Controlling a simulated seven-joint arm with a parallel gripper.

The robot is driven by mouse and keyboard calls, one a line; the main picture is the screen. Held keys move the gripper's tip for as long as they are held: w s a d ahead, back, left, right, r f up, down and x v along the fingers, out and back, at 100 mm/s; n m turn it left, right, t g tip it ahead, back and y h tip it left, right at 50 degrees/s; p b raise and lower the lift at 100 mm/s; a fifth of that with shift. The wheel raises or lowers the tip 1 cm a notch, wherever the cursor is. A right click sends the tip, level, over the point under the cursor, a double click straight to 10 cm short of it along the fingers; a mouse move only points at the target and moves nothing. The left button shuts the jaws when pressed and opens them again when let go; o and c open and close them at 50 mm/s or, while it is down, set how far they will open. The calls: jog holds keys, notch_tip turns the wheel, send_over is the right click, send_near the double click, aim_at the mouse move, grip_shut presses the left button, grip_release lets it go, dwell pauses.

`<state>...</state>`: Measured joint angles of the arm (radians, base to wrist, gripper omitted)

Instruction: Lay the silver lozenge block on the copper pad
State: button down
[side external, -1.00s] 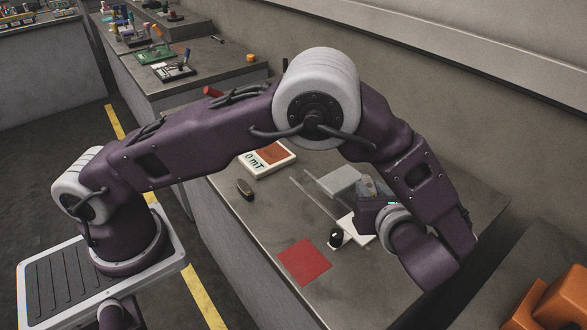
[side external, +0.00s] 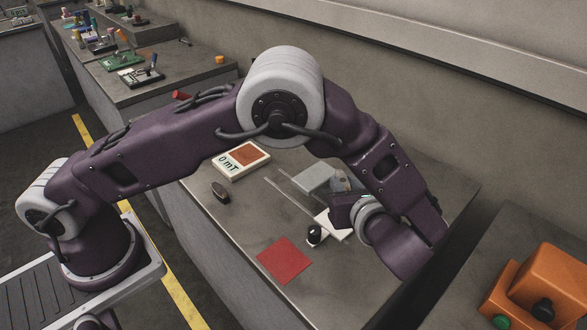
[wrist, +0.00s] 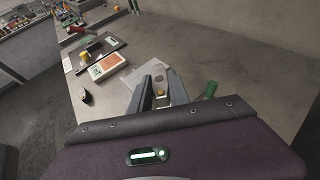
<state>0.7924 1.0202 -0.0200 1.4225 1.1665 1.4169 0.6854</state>
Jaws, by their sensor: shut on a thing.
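My gripper (side external: 342,183) is low over the right part of the bench, beside a pale grey plate (side external: 314,178). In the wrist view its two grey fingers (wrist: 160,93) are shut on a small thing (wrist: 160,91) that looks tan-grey. Its shape is too small to make out, and I cannot confirm that it is the silver lozenge block. No other silver lozenge shows. The copper pad (side external: 243,155) is the brownish-orange square on a white box marked "0 mT"; it also shows in the wrist view (wrist: 104,65), ahead and left of the fingers. Nothing lies on it.
A red square (side external: 285,260) lies flat near the bench's front edge. A dark oval object (side external: 219,191) stands near the white box. A small black-and-white item (side external: 315,236) is near a white plate (side external: 335,224). An orange control box (side external: 545,290) is at right.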

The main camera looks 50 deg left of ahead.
jog(key=w+a+n+g+y, duration=0.25)
jog(key=a+n+g, duration=0.25)
jog(key=a, duration=1.1)
jog(key=n+g, duration=0.4)
jog(key=g, duration=0.1)
send_over(251, 156)
jog(key=shift+f, duration=0.5)
jog(key=shift+f, duration=3.4)
jog(key=shift+f, duration=0.55)
jog(key=c, duration=1.2)
grip_release()
jog(key=shift+o, duration=0.2)
jog(key=shift+d+h, duration=0.1)
jog(key=shift+h, duration=0.15)
jog(key=v, duration=0.5)
jog(key=shift+w+d, duration=0.1)
jog(key=shift+d, duration=0.05)
notch_tip(251, 156, up, 7)
jog(key=shift+a, duration=0.2)
